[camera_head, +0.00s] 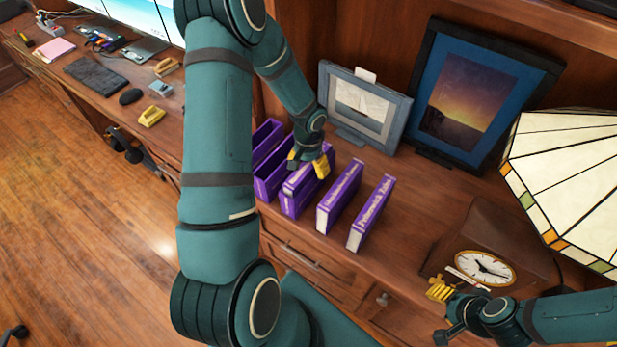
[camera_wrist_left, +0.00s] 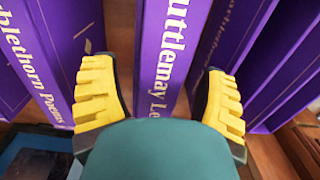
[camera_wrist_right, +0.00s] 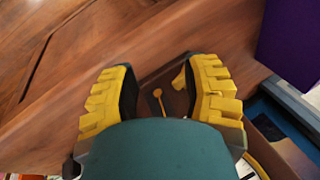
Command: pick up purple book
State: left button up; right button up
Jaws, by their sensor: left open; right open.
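Several purple books stand upright in a row on the wooden desk. My left gripper (camera_head: 308,163) is open above one purple book (camera_head: 296,196) in the row.
More purple pieces (camera_head: 268,140) stand left of the gripper. Behind are a grey picture frame (camera_head: 396,126) and a blue-matted picture (camera_head: 433,95). A clock (camera_head: 510,238) and a stained-glass lamp shade (camera_head: 560,165) stand at right. Bare desk (camera_head: 415,215) lies right of the books.

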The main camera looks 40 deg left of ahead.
pick_arm(q)
grip_shut()
jog(key=shift+r, duration=0.15)
